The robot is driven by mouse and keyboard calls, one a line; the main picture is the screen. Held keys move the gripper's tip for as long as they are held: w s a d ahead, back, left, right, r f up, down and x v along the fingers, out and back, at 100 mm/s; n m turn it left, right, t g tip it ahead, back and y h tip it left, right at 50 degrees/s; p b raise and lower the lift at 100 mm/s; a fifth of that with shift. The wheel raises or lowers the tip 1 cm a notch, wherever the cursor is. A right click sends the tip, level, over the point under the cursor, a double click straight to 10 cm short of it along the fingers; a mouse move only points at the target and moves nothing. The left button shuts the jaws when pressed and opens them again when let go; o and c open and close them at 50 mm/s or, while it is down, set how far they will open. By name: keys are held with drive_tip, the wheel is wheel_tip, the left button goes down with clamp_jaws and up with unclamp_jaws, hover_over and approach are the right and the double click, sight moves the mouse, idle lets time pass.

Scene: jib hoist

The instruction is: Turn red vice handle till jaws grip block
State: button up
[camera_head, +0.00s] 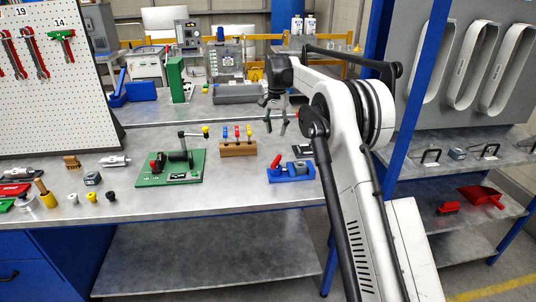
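A blue vice (290,176) stands on the workbench, right of centre. Its red handle (276,161) sticks up at the vice's left end. A grey block (301,167) appears to lie at the vice's right part; whether the jaws touch it is too small to tell. My gripper (277,131) hangs from my arm above and behind the vice, fingers pointing down. Its fingers are spread, with nothing visible between them. It looks apart from the red handle.
A green base (170,172) with a dark drum and crank stands left of the vice. A wooden holder (238,149) with coloured-handled tools is behind it. Several small parts lie at the bench's left. A blue post (412,90) and shelves stand right of my arm.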

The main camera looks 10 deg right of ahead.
sight(276, 159)
wheel_tip(276, 159, down, 14)
drive_tip(key=shift+d+r+p, duration=0.15)
drive_tip(key=shift+r+p, duration=0.1)
drive_tip(key=shift+p, duration=0.1)
drive_tip(key=shift+c, duration=0.5)
clamp_jaws()
